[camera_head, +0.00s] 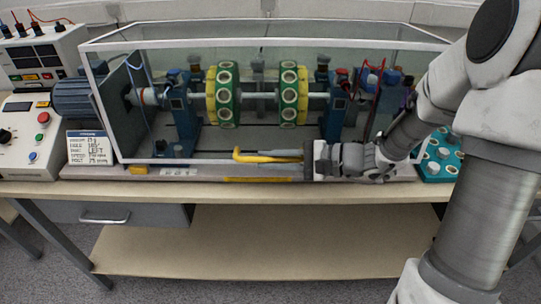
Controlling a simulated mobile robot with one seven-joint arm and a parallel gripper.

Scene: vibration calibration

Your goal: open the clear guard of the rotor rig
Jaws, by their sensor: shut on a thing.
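The rotor rig's clear guard (262,42) is a long see-through box with a white frame. It stands over the rig, its lower front edge close to the base (215,172); I cannot tell whether there is a small gap. A yellow bent handle (250,158) sticks out at the guard's lower front edge. My gripper (290,156) reaches in from the right and is shut on the handle's right part. The gripper hides that part of the handle and the guard's edge behind it.
Inside are two green and yellow rotor discs (224,95) on a shaft between blue supports (184,112). A control box (32,135) and a label card (88,147) stand at left. A teal tray (440,155) lies at right, partly behind my arm. The table's front strip is narrow.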

